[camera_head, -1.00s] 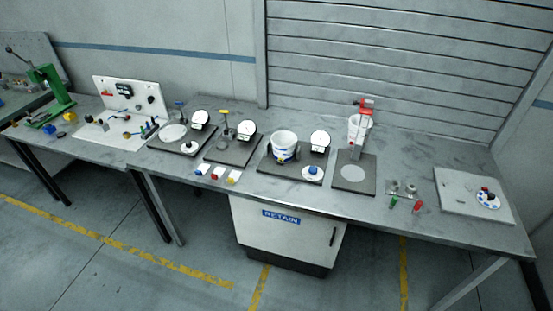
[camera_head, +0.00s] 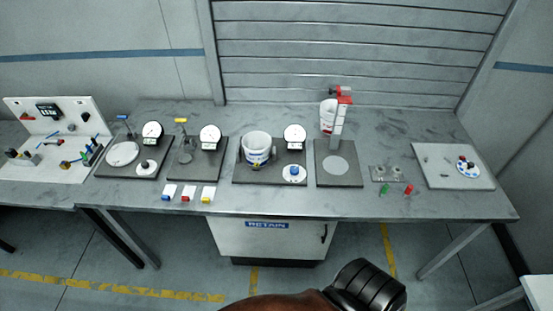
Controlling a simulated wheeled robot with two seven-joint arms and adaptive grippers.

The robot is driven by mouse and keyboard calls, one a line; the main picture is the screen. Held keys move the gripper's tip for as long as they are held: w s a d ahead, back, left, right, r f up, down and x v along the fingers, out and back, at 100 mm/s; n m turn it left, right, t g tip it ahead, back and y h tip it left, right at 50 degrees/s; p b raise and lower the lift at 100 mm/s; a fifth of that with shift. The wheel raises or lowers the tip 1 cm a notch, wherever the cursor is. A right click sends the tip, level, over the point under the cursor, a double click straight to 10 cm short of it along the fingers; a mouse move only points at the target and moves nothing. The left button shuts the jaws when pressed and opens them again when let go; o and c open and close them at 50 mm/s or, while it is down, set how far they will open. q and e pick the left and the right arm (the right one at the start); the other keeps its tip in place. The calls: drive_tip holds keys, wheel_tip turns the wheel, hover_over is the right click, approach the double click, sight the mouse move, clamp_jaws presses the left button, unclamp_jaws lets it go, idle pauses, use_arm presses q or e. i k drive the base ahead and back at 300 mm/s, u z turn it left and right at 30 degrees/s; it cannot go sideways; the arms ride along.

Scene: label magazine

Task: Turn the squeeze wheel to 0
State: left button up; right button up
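No readable label names the squeeze wheel, so I cannot tell for sure which wheel it is. A white dial with a blue knob (camera_head: 293,174) sits on a dark base plate (camera_head: 250,178), beside a white cup (camera_head: 257,147) and below a round gauge (camera_head: 295,136). Another white dial with a dark knob (camera_head: 147,167) sits on the far-left plate. A white disc with red, blue and dark spots (camera_head: 467,169) lies on a pale board at the right. The dial markings are too small to read. Neither gripper shows; only a brown and black part of my arm shows at the bottom.
A column with a red top (camera_head: 343,101) stands on a dark plate right of the cup. Small red, blue and yellow items (camera_head: 186,197) lie near the front edge. A white cabinet (camera_head: 270,240) stands under the grey bench (camera_head: 430,206). Bare floor lies in front.

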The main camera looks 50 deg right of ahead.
sight(294, 171)
drive_tip(key=z, duration=0.5)
drive_tip(key=i, duration=0.9)
drive_tip(key=z, duration=0.65)
